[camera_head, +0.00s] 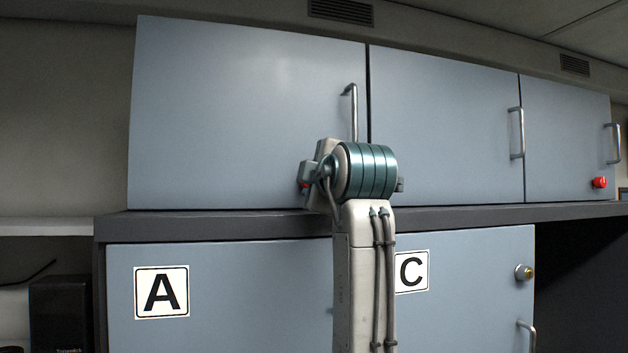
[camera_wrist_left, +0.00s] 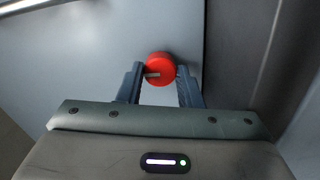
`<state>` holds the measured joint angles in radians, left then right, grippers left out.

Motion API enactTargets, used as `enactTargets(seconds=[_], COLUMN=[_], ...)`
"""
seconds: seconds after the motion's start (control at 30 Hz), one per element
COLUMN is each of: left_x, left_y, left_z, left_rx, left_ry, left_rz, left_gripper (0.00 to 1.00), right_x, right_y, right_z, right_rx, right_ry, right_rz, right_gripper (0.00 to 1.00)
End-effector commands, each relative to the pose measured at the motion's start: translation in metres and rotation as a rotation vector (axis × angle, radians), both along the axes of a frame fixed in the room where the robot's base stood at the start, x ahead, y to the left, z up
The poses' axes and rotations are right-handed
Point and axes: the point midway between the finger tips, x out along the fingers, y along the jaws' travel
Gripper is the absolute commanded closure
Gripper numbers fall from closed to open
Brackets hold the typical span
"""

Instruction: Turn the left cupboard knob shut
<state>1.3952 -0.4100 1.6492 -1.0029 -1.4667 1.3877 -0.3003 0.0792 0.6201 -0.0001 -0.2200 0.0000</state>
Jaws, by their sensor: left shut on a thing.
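The left cupboard knob (camera_wrist_left: 160,66) is round and red, with a pale pointer mark toward its left side in the left wrist view. My left gripper (camera_wrist_left: 160,72) has one finger on each side of it and is shut on it. In the head view my left arm rises from the bottom centre to the cupboard's lower edge. Only a small red bit of the knob (camera_head: 303,184) shows there, at the left of my wrist; my fingers are hidden. The left cupboard door (camera_head: 230,110) is blue-grey and looks closed. My right gripper is not in view.
Two more upper doors, middle (camera_head: 445,125) and right (camera_head: 560,140), stand to the right with metal handles. The right one has a red knob (camera_head: 600,182). A dark ledge (camera_head: 215,224) runs beneath, above lower doors marked A (camera_head: 161,292) and C (camera_head: 411,271).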

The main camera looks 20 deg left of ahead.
Motion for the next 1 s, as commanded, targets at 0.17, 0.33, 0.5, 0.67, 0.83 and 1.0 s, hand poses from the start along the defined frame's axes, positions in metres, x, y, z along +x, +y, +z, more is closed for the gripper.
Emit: enactTargets(seconds=[0.17,0.33,0.5,0.67,0.83,1.0], left_x=[0.0,0.0,0.0,0.0001,0.0001,0.0], left_y=[0.0002,0.0002,0.0002,0.0002,0.0002,0.0001], left_z=[-0.0004,-0.0006,-0.0007,-0.0007,-0.0007,-0.0005], left_rx=[-0.043,-0.06,-0.063,-0.063,-0.062,-0.062], left_ry=[-0.028,-0.04,-0.041,-0.041,-0.04,-0.041], left_rz=[0.001,0.001,0.001,0.001,0.0,0.0], left_gripper=[0.91,0.9,0.9,0.91,0.46,0.46], right_x=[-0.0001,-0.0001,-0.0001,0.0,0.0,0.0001], right_y=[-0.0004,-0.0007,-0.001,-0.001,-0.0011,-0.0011], right_z=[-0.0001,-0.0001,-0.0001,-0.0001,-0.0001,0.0], right_rx=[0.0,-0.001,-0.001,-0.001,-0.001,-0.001], right_ry=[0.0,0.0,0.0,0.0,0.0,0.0], right_rz=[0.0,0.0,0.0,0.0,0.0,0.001], right_gripper=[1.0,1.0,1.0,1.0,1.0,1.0])
